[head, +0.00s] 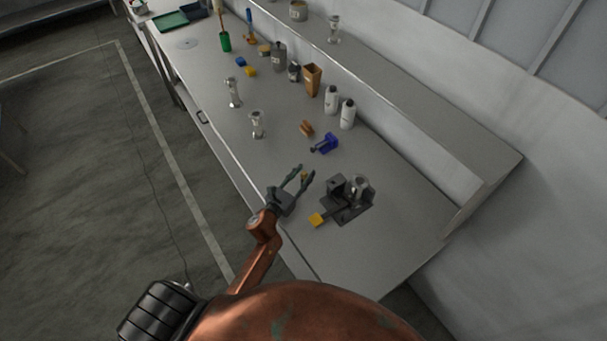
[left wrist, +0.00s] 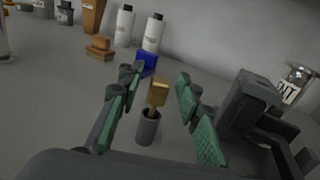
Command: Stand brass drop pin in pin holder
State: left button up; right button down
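The brass drop pin (left wrist: 157,94) stands in the dark grey cylindrical pin holder (left wrist: 148,128), leaning slightly, with its wide brass head above the rim. Its lower end is hidden inside the holder. My left gripper (head: 304,170) is open over the bench, and its green-padded fingers are spread on either side of the pin in the left wrist view (left wrist: 158,78). A gap shows between the pin and each finger there. In the head view only a small brass spot (head: 304,176) shows between the fingers. My right gripper is not in view.
A dark fixture (head: 335,184) with a yellow-ended handle (head: 316,219) and a metal cup (head: 360,184) stands close right of the gripper. The near bench corner is clear.

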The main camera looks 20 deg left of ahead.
pick_arm(q)
jog(key=shift+r, duration=0.2)
jog(key=s, duration=0.3)
jog(key=s+a, duration=0.1)
jog(key=s, duration=0.3)
jog(key=s+b, duration=0.1)
jog(key=s, duration=0.3)
jog(key=shift+a+f, duration=0.1)
jog(key=shift+a, duration=0.2)
jog(key=shift+s, duration=0.45)
